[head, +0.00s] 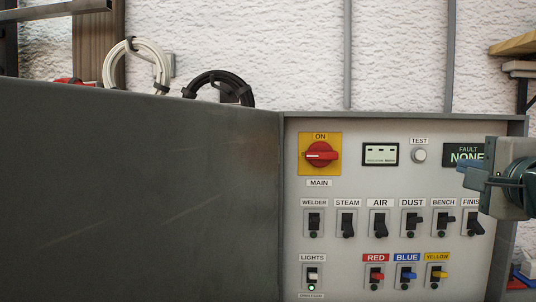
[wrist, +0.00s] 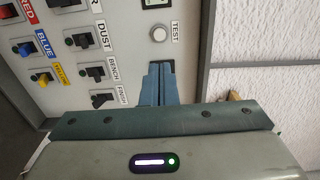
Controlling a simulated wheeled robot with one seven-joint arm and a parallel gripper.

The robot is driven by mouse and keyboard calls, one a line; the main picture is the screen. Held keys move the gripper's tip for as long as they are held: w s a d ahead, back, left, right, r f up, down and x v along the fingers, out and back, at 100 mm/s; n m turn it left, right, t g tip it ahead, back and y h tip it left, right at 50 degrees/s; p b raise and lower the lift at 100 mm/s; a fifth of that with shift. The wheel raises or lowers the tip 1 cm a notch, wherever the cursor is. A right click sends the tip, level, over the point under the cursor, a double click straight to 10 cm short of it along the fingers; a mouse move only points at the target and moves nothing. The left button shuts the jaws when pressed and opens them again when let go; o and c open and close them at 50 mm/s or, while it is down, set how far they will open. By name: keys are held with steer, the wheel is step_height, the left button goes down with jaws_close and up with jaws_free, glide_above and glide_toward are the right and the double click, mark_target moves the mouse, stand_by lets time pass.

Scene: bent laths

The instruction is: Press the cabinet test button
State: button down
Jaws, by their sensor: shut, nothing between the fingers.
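The test button (head: 419,156) is a round pale button under a TEST label, at the upper right of the grey cabinet panel (head: 340,225). It also shows in the wrist view (wrist: 158,33), ahead of my fingertips. My gripper (head: 464,169) is at the right of the panel in the head view, to the right of the button. In the wrist view my gripper (wrist: 158,66) has its blue fingers together with nothing between them. A gap shows between the fingertips and the button in both views.
A red main switch (head: 321,154) and a small display (head: 380,154) sit left of the button. A FAULT NONE sign (head: 464,153) is partly behind my gripper. Rows of labelled switches (head: 379,223) lie below. A large grey door (head: 140,195) stands at left.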

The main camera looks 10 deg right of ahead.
mark_target(420, 154)
steer(key=p+x, duration=0.3)
steer(key=x, duration=1)
steer(key=shift+w, duration=0.5)
steer(key=shift+w+d+b, duration=0.15)
steer(key=shift+w+b, duration=0.25)
steer(key=shift+w, duration=0.15)
steer(key=shift+w+r, duration=0.15)
steer(key=shift+s, duration=0.2)
steer(key=b+v, duration=0.3)
steer(key=v, duration=1)
steer(key=shift+s, duration=0.4)
